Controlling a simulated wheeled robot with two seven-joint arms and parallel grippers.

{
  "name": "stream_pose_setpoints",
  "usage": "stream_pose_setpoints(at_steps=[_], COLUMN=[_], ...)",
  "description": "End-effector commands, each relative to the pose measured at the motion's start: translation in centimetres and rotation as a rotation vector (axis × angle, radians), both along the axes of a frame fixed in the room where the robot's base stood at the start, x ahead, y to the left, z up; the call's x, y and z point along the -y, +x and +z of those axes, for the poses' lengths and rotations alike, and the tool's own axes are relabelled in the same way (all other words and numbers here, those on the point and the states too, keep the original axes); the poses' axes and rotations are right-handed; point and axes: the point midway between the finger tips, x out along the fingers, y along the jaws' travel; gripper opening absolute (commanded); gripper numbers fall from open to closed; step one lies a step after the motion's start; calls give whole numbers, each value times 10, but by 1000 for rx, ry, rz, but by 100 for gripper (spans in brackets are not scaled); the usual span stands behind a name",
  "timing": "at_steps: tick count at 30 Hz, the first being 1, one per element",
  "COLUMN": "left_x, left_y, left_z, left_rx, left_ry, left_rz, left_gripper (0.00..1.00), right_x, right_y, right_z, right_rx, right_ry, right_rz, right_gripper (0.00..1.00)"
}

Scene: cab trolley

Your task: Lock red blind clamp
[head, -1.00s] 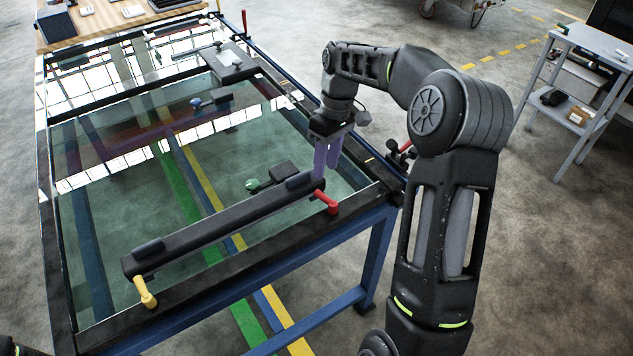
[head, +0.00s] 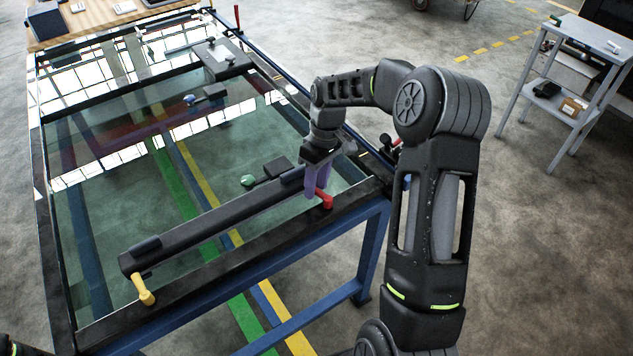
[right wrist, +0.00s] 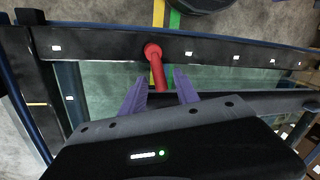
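The red clamp handle (head: 325,198) sits at the right end of the black blind bar (head: 215,222), near the front right corner of the glass frame. In the right wrist view the red handle (right wrist: 155,66) has a round knob and stands between the two purple fingers. My right gripper (head: 317,192) is at the red handle; its fingers in the wrist view (right wrist: 160,90) are apart, with a gap on either side of the handle. My left gripper is out of view; only a dark piece shows at the lower left corner.
A yellow handle (head: 144,290) is at the bar's left end. A green knob (head: 248,181) and a blue knob (head: 190,100) sit on small black blocks over the glass. A grey shelf cart (head: 570,85) stands at the right. The floor between is clear.

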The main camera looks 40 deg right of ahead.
Motion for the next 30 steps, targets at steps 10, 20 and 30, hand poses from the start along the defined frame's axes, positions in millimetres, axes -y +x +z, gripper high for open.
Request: stream_pose_setpoints(at_steps=[10, 20, 30], left_x=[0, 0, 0], left_y=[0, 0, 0], left_z=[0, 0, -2], left_rx=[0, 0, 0], left_ry=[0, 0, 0], left_rz=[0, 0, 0], left_gripper=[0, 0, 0], right_x=[0, 0, 1], right_y=[0, 0, 0], right_z=[0, 0, 0], right_rx=[0, 0, 1], right_ry=[0, 0, -1], right_rz=[0, 0, -14], right_gripper=[22, 0, 0])
